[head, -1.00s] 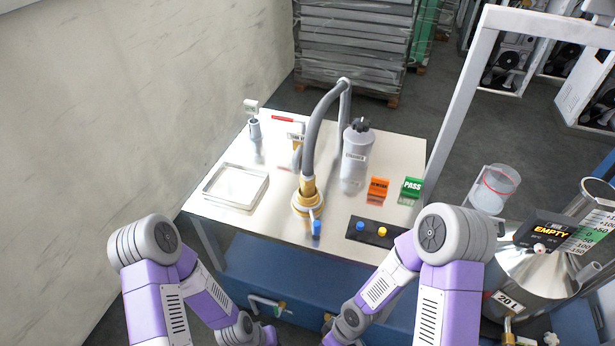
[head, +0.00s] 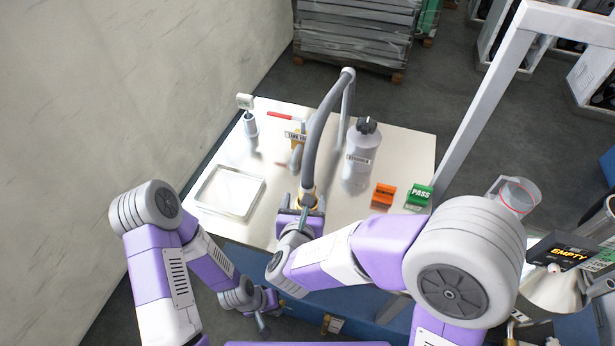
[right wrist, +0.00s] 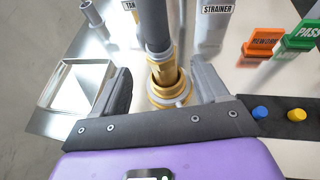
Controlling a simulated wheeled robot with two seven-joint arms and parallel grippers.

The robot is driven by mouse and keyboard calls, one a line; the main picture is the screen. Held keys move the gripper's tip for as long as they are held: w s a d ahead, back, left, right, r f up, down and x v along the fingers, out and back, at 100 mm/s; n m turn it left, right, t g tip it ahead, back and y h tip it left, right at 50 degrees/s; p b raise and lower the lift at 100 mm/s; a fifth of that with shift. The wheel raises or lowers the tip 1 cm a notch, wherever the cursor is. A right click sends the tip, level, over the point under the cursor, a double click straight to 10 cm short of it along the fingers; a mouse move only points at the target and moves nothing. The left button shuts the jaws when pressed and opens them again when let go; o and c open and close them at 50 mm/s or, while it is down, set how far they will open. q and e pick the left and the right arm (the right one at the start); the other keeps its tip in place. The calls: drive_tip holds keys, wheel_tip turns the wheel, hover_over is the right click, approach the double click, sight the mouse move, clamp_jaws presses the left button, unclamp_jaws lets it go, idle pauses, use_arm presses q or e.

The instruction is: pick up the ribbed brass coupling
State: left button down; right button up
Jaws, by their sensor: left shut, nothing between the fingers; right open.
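The ribbed brass coupling (right wrist: 161,68) is at the lower end of a grey hose, upright in a wider brass socket (right wrist: 168,98) on the bench. In the head view only a little of the coupling (head: 308,198) shows above my right gripper (head: 301,207). In the right wrist view my right gripper (right wrist: 162,84) is open, one finger on each side of the coupling and socket, with gaps visible. My left gripper (head: 262,322) is shut and empty, low in front of the bench.
The grey hose (head: 316,135) arches up behind the coupling. A grey bottle (head: 361,158), an orange block (head: 383,195) and a green PASS block (head: 419,196) stand to the right. A shallow tray (head: 207,208) lies left. Blue and yellow buttons (right wrist: 279,114) sit right of my right gripper.

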sight(307, 187)
drive_tip(key=b+x, duration=0.1)
drive_tip(key=x, duration=0.6)
drive_tip(key=shift+w+r, duration=0.1)
drive_tip(key=shift+r, duration=0.05)
drive_tip(key=shift+r, duration=0.1)
clamp_jaws()
